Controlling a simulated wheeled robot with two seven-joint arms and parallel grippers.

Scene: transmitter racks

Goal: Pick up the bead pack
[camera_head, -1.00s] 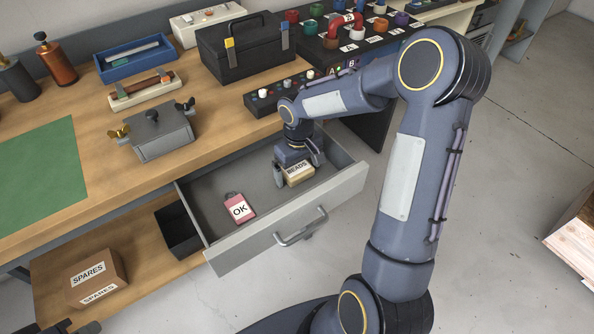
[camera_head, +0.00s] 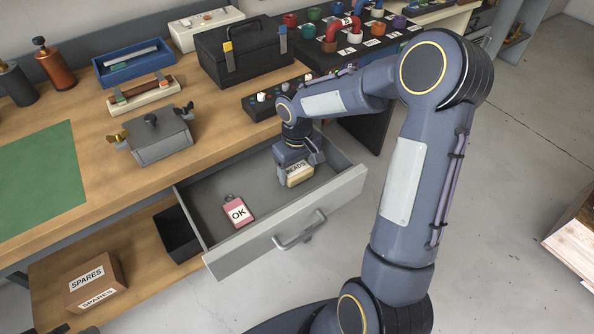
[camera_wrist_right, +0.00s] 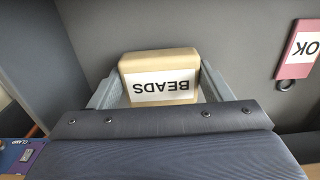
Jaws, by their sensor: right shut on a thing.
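The bead pack (camera_head: 299,175) is a small tan block with a white label reading BEADS. It is in the right part of the open drawer (camera_head: 205,227). My right gripper (camera_head: 298,168) reaches down into the drawer from above and is shut on the pack. In the right wrist view the pack (camera_wrist_right: 160,64) sits between the two fingers, one on each side, with its label upside down. I cannot tell whether the pack touches the drawer floor. My left gripper is not clearly in view.
A pink OK tag (camera_head: 238,212) lies in the drawer, left of the pack. The drawer's front wall and handle (camera_head: 300,232) stand close by. The workbench above holds a black toolbox (camera_head: 240,52) and a grey clamp box (camera_head: 157,138). A SPARES box (camera_head: 96,281) is on the lower shelf.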

